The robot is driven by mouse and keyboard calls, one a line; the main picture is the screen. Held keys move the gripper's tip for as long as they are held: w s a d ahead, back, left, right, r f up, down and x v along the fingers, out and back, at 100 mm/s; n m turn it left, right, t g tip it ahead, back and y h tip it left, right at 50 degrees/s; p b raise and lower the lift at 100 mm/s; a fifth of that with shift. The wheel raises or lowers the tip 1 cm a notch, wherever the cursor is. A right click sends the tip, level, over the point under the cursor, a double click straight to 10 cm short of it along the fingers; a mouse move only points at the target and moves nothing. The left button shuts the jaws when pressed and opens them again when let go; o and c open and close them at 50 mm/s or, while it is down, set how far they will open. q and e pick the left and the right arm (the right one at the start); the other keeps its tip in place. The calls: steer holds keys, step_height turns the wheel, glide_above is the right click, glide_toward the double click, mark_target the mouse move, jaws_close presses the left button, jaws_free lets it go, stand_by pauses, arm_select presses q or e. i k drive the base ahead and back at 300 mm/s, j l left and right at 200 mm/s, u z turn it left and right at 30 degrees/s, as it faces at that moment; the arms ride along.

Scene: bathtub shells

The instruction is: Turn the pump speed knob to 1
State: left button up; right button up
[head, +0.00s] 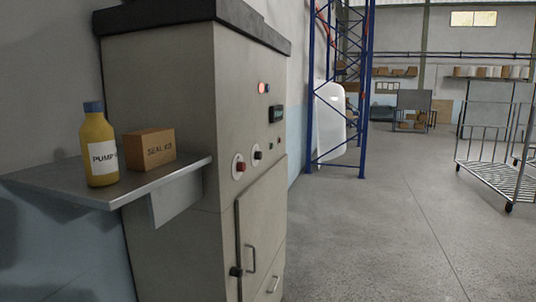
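A tall grey-beige control cabinet (160,85) stands at left centre, its control face turned obliquely to the right. On that face are a black knob (257,155) on a pale round plate and a red knob or button (240,166) on a larger pale plate, lower and nearer. A small dark display (276,114) and a lit red lamp (262,88) sit above them. Smaller controls (272,146) lie farther along. Labels are too small to read, so I cannot tell which is the pump speed knob or its setting. Neither gripper is in view.
A metal shelf (190,166) juts from the cabinet's left side, bearing a yellow bottle (99,135) and a seal kit box (150,148). The cabinet's lower door (262,225) has a handle. A blue rack (365,75) stands behind; a wire cart (495,150) is right. The floor between is clear.

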mark_target(258, 155)
steer(key=i+l, duration=0.2)
steer(key=i+l+u, duration=0.15)
steer(key=l, duration=0.25)
steer(key=i+l, duration=0.25)
steer(key=i+l+u, duration=0.1)
steer(key=l, duration=0.35)
steer(key=i+l+u, duration=0.1)
steer(key=i+l, duration=0.3)
steer(key=l, duration=0.3)
steer(key=i+l+u, duration=0.1)
steer(key=l, duration=0.25)
steer(key=i+l+u, duration=0.1)
steer(key=i+l, duration=0.15)
steer(key=l, duration=0.15)
